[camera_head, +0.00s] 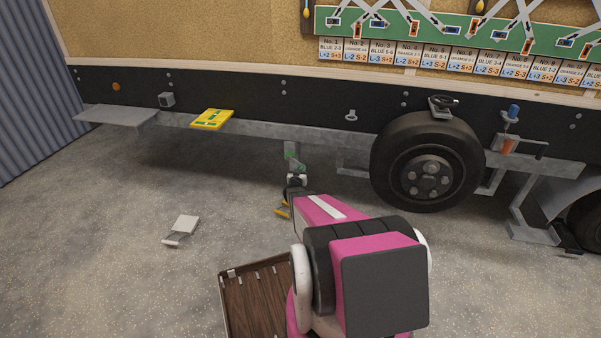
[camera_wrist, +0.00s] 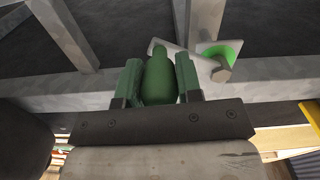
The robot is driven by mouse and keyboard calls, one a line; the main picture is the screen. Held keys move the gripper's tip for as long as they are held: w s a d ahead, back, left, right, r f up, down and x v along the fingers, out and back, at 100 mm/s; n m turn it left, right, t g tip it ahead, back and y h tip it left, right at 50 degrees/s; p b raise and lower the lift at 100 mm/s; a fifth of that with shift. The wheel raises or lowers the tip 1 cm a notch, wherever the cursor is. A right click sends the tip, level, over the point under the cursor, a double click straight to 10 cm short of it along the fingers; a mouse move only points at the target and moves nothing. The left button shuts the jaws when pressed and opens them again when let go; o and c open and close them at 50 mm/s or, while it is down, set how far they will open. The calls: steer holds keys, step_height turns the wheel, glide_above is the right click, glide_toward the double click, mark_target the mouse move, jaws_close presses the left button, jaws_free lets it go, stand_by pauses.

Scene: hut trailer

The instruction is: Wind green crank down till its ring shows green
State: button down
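The green crank's handle (camera_wrist: 160,76) is a rounded green grip in the wrist view. My gripper (camera_wrist: 160,84) has its two green-padded fingers on either side of it, apparently touching. A grey crank arm (camera_wrist: 188,61) runs from behind the grip to a bolt at the right. Behind the bolt, the ring (camera_wrist: 225,48) shows bright green, with a pale part at its left. In the head view, my gripper (camera_head: 297,172) is low under the trailer's side, at the small crank (camera_head: 291,151); the fingers are too small there to read.
A wheel (camera_head: 428,165) stands right of the crank. A yellow panel (camera_head: 212,119) and a grey step (camera_head: 117,114) are on the frame at left. A pale block (camera_head: 182,229) lies on the floor. A brown slatted tray (camera_head: 257,303) is beside my arm. The left floor is mostly clear.

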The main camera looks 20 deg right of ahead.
steer(key=shift+w+a+f+m, duration=0.25)
steer(key=shift+f+m, duration=0.15)
steer(key=shift+m, duration=0.25)
steer(key=shift+w+a+f+m, duration=0.1)
steer(key=shift+a+f+m, duration=0.25)
steer(key=shift+m, duration=0.3)
steer(key=shift+w+a+f, duration=0.2)
steer(key=shift+f, duration=0.25)
steer(key=c, duration=0.8)
jaws_free()
steer(key=v, duration=1.1)
steer(key=shift+w, duration=0.1)
